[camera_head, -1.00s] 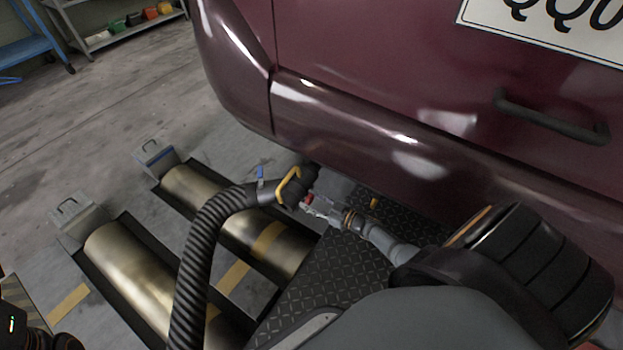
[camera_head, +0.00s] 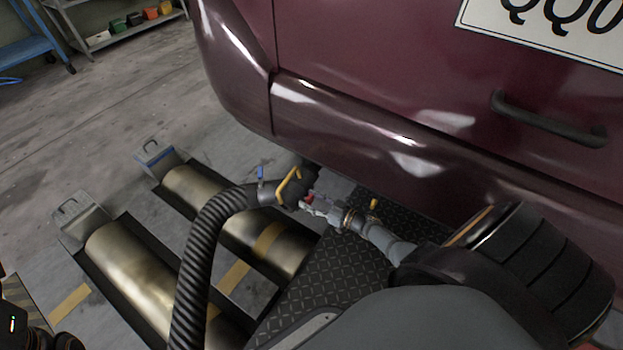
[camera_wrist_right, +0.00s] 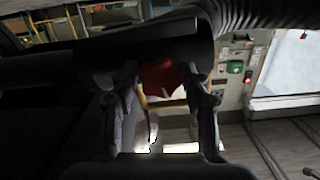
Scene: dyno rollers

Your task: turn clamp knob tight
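The red clamp knob (camera_head: 308,198) sits at the hose nozzle (camera_head: 290,190), under the maroon car's rear bumper. It is small and partly hidden by my right gripper (camera_head: 316,206), which reaches it from the right. In the right wrist view the red knob (camera_wrist_right: 160,80) lies between the fingertips of my right gripper (camera_wrist_right: 162,85), below the dark nozzle. The fingers stand apart with the knob between them; I cannot tell whether they press on it. My left gripper is out of view; only a dark part of my left arm shows at the lower left.
The black ribbed hose (camera_head: 200,265) curves down from the nozzle, which has a yellow handle (camera_head: 288,184). The car bumper (camera_head: 390,145) is close above my right gripper. Brass rollers (camera_head: 130,270) and a dark tread plate (camera_head: 335,275) lie below. Open floor is at the left.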

